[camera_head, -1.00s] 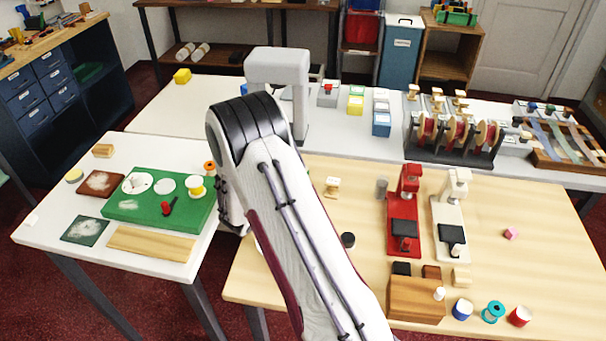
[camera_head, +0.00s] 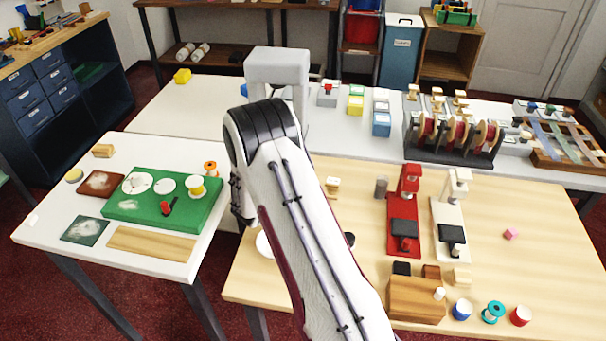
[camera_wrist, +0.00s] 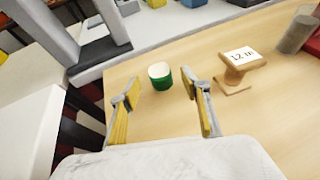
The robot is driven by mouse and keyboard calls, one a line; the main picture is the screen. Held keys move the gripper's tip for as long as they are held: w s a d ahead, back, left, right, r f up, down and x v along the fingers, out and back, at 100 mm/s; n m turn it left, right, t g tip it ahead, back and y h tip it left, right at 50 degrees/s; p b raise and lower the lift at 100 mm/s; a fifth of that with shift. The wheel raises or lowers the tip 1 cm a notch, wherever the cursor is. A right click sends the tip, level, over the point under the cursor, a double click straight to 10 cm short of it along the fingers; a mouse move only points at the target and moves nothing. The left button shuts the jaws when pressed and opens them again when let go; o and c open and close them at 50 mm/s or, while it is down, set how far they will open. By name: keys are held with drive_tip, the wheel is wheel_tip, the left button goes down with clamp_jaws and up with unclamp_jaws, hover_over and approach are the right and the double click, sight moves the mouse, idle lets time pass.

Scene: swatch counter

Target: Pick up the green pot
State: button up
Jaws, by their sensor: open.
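The green pot (camera_wrist: 160,77) stands upright on the wooden table in the wrist view, a small round pot with a white upper part and a green lower part. My gripper (camera_wrist: 164,85) is open, its two yellow-padded fingers spread with the pot seen in the gap between them, a little beyond the tips. Nothing is held. In the head view my own arm hides the pot and the fingers.
A wooden stand with a "12 m" label (camera_wrist: 239,66) is just right of the gripper, and a grey cylinder (camera_wrist: 296,34) is beyond it. In the head view, a red press (camera_head: 403,215) and a cream press (camera_head: 452,215) stand to the right.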

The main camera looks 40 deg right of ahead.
drive_tip(key=shift+x, duration=1.5)
drive_tip(key=shift+s, duration=0.1)
drive_tip(key=c, duration=1.2)
